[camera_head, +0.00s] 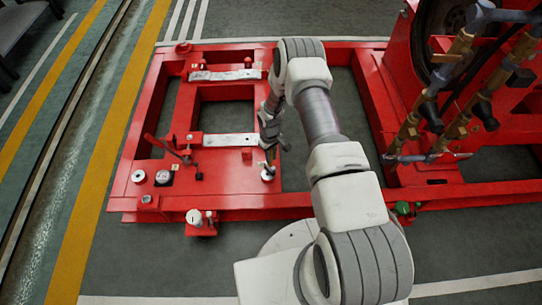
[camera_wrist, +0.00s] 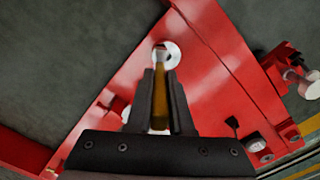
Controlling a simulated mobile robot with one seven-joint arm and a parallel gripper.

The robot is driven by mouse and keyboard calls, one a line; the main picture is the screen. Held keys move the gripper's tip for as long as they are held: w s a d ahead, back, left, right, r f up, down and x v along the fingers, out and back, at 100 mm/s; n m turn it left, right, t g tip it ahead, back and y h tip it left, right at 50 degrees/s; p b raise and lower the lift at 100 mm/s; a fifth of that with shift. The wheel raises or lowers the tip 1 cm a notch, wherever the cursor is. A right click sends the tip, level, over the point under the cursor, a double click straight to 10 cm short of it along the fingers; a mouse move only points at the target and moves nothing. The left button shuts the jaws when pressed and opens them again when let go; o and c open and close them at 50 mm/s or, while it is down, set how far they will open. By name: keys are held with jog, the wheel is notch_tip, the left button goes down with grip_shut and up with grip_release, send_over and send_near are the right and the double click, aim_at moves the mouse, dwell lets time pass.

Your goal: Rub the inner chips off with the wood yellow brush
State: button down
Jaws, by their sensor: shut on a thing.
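The brush (camera_wrist: 160,102) has a yellow-brown wooden handle and stands between the fingers of my gripper (camera_wrist: 160,77), which is shut on it. Its lighter far end reaches a round white fitting (camera_wrist: 174,55) on the red frame, and I cannot tell whether it is inside or just above it. In the head view, my gripper (camera_head: 269,148) points down over the same fitting (camera_head: 267,175), near the front right corner of the frame's left part. The bristles are not clear. The inner chips cannot be made out in either view.
The red frame (camera_head: 230,202) carries two pale bars (camera_head: 229,140), a red lever (camera_head: 165,148) and several small round fittings (camera_head: 138,176). Red machinery (camera_head: 405,80) with brass-coloured pipes (camera_head: 463,45) stands at right. Grey floor with yellow lines (camera_head: 100,185) is clear at left.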

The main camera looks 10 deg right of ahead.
jog(key=shift+a+f, duration=0.1)
jog(key=shift+w+a, duration=0.25)
jog(key=shift+a, duration=0.85)
jog(key=shift+d, duration=0.1)
jog(key=shift+s+d, duration=0.2)
jog(key=shift+d, duration=0.4)
jog(key=shift+s+d, duration=0.15)
jog(key=shift+d, duration=0.4)
jog(key=shift+w+a, duration=0.2)
jog(key=shift+a, duration=0.45)
jog(key=shift+w+a, duration=0.15)
jog(key=shift+a, duration=0.45)
jog(key=shift+d, duration=0.15)
